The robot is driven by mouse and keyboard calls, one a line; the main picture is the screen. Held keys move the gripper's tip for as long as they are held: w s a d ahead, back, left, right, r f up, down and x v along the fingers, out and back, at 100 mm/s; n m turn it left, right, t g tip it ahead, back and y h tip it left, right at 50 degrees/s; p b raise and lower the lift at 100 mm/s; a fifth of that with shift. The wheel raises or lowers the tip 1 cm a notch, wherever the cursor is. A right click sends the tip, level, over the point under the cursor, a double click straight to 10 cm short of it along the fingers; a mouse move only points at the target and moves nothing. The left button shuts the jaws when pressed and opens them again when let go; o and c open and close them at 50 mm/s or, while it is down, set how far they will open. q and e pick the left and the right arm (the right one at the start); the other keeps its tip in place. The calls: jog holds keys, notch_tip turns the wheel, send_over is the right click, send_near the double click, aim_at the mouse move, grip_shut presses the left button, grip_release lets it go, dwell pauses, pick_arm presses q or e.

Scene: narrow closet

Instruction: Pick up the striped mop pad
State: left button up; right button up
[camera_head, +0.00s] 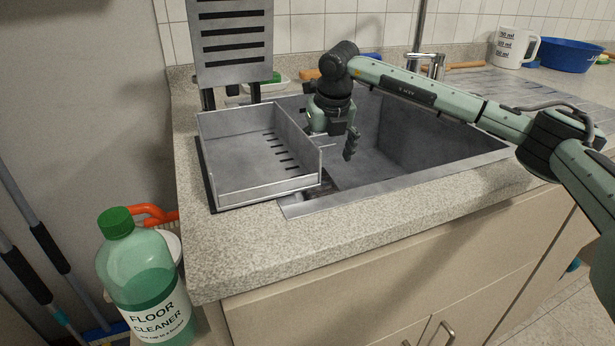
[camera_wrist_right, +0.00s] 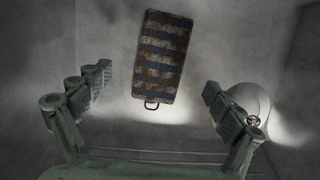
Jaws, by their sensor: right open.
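The striped mop pad (camera_wrist_right: 162,58) is a dark rectangle with blue and brown stripes and a small loop at its near end. In the right wrist view it lies on a grey surface, ahead of my right gripper and roughly between the lines of its fingers. My right gripper (camera_wrist_right: 157,95) is open with nothing between its fingers. In the head view my right gripper (camera_head: 338,146) points down into the sink basin (camera_head: 416,128). My left gripper is not in view.
A metal tray (camera_head: 238,146) with raised walls stands left of my right gripper, with an upright slotted panel (camera_head: 232,40) behind it. A faucet (camera_head: 428,66) rises behind the sink. A white mug (camera_head: 512,48) and blue bowl (camera_head: 570,55) stand at the back right.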

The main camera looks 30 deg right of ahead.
aim_at(328, 186)
jog(key=shift+w+f, duration=0.2)
jog(key=shift+f, duration=0.1)
jog(key=x, duration=0.4)
jog(key=p+x, duration=0.1)
jog(key=x, duration=0.1)
jog(key=shift+s+d+f, duration=0.15)
jog(key=shift+s+f, duration=0.15)
jog(key=shift+f, duration=0.15)
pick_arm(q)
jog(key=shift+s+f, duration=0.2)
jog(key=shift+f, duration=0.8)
